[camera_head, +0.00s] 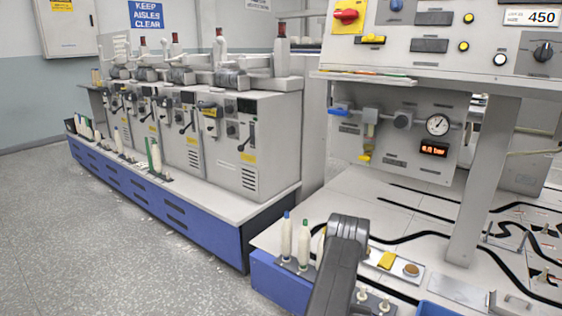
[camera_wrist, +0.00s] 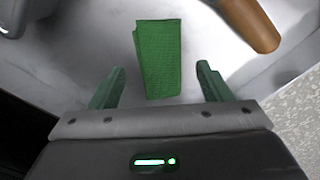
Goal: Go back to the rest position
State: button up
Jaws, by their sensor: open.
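In the wrist view my gripper (camera_wrist: 160,68) is open, with its two green fingers spread apart. A green, textured, block-like piece (camera_wrist: 158,45) shows beyond and between the fingers. It has clear gaps on both sides and neither finger touches it. In the head view my dark grey arm (camera_head: 338,268) rises from the bottom edge over the near bench. The fingertips cannot be made out there.
Two pale bobbins (camera_head: 286,238) (camera_head: 304,246) stand just left of my arm on the blue-fronted bench (camera_head: 283,283). A yellow piece (camera_head: 387,260) lies right of it. A grey post (camera_head: 482,185) stands farther right. An orange-brown rounded thing (camera_wrist: 250,22) shows in the wrist view. Left floor is clear.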

notch_tip(320, 180, down, 4)
jog(key=shift+f+b, duration=0.2)
jog(key=shift+b, duration=0.7)
notch_tip(320, 180, up, 13)
jog(key=p, duration=0.5)
notch_tip(320, 180, down, 12)
jog(key=b, duration=0.4)
notch_tip(320, 180, up, 11)
jog(key=p, duration=0.4)
jog(key=a+r+p, duration=0.8)
jog(key=r+p, duration=0.2)
jog(key=r, duration=0.2)
jog(key=a+r+m+p, duration=0.1)
jog(key=a+r+p, duration=0.7)
jog(key=r+p, duration=0.2)
jog(key=s+a+r+p, duration=0.1)
jog(key=a+r+p, duration=0.7)
jog(key=r, duration=0.6)
jog(key=shift+m+p, duration=0.3)
jog(key=shift+p, duration=0.7)
jog(key=shift+r, duration=0.25)
